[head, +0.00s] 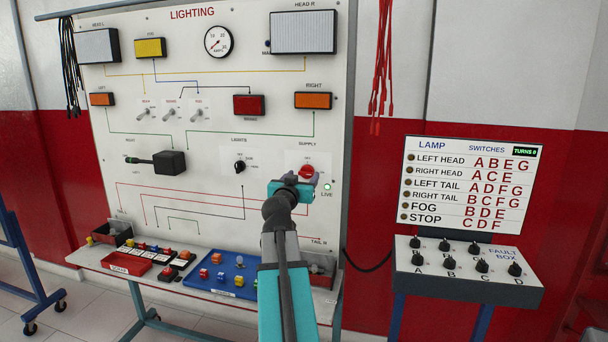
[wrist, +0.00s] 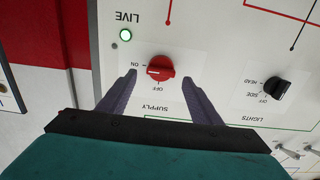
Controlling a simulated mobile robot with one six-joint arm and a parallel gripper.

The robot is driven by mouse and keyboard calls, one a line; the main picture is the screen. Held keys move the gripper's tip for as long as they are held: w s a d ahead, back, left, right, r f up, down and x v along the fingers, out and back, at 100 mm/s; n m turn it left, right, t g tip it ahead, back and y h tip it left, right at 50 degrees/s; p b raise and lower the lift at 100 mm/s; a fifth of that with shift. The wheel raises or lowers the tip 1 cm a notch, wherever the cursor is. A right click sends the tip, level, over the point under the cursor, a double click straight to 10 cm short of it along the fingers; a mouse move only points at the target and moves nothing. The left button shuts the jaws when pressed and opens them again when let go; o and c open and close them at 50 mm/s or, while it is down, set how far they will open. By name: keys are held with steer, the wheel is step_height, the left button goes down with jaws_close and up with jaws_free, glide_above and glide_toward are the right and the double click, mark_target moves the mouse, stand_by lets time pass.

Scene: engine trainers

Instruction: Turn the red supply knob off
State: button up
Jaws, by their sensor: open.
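The red supply knob (head: 306,171) is on the right of the white LIGHTING panel (head: 220,115). In the wrist view, which is upside down, the knob (wrist: 161,68) has its white mark towards ON. The green LIVE lamp (wrist: 125,35) beside it is lit; it also shows in the head view (head: 327,187). My gripper (wrist: 161,80) is open, with one finger on each side of the knob and visible gaps to it. In the head view my gripper (head: 291,187) is just below the knob and hides part of the panel.
The black LIGHTS knob (wrist: 276,89) is to the right in the wrist view. A table below holds a blue tray (head: 222,287) and a red tray (head: 131,262). A fault box (head: 466,271) with several black knobs stands at the right. Red leads (head: 381,70) hang beside the panel.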

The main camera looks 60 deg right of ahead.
mark_target(305, 173)
steer(key=shift+x, duration=1.75)
